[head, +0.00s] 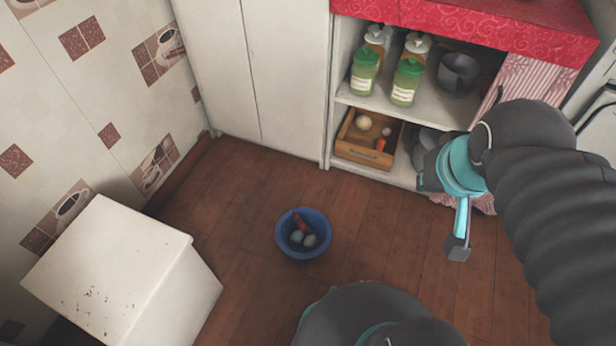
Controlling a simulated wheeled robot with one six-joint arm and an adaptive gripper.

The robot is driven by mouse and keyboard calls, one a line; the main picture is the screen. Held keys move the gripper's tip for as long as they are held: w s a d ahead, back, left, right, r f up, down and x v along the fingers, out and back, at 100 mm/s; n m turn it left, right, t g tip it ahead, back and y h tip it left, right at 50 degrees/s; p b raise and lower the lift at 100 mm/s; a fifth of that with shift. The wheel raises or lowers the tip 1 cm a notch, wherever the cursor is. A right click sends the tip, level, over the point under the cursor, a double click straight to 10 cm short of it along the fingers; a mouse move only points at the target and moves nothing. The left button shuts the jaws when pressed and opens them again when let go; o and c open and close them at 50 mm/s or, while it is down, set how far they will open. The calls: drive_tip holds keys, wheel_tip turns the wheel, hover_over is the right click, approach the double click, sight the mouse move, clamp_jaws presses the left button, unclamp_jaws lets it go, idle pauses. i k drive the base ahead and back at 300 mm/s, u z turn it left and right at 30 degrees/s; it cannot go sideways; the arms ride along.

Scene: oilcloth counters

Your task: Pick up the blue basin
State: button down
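The blue basin (304,254) stands upright on the wooden floor in the middle of the head view. It holds a brown carrot-like item (300,221) and a few pale bluish egg-like items (309,240). My gripper (442,208) is at the right, well apart from the basin and raised above the floor in front of the shelf. Its fingers look spread, with one teal and dark finger hanging down and nothing held. Its far side is partly hidden by its own body.
A white box (125,265) stands left of the basin. An open shelf (440,121) at the upper right holds green-and-white bottles, a dark pot (458,73) and a wooden crate (364,152). White cabinet doors (255,75) stand behind. Bare floor surrounds the basin.

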sight(318, 226)
drive_tip(key=u, duration=1.25)
drive_tip(key=k, duration=0.8)
drive_tip(key=z, duration=0.55)
drive_tip(key=i, duration=0.45)
